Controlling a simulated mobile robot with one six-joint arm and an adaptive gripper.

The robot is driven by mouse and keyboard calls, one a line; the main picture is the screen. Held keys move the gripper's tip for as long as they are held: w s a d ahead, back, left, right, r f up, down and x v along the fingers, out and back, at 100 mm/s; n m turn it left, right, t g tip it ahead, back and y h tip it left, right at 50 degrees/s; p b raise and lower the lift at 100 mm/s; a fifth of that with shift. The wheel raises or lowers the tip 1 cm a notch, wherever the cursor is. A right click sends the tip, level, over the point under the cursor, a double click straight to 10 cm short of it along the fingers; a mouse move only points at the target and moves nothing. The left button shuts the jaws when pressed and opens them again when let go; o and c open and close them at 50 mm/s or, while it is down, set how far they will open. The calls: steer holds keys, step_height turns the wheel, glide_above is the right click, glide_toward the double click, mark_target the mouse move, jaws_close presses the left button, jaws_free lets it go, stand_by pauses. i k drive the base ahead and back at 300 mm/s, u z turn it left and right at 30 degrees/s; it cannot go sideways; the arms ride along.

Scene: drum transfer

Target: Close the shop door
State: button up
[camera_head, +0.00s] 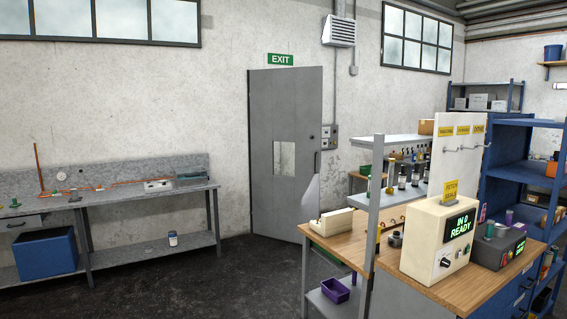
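The grey shop door (285,110) is in the middle of the head view, in the back wall under a green EXIT sign (280,59). My gripper is not in view.
A wooden-topped workbench (345,246) with a cream machine reading "IN 0 READY" (437,240) blocks the right foreground. Blue shelving (512,170) stands behind it. A grey bench (130,200) with a blue bin (46,254) is at left. Dark floor (215,285) is clear between.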

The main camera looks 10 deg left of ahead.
mark_target(286, 104)
steer(key=z, duration=1.65)
steer(key=k, duration=0.1)
steer(key=u, duration=3.25)
steer(key=i, duration=3.3)
steer(key=u, duration=0.05)
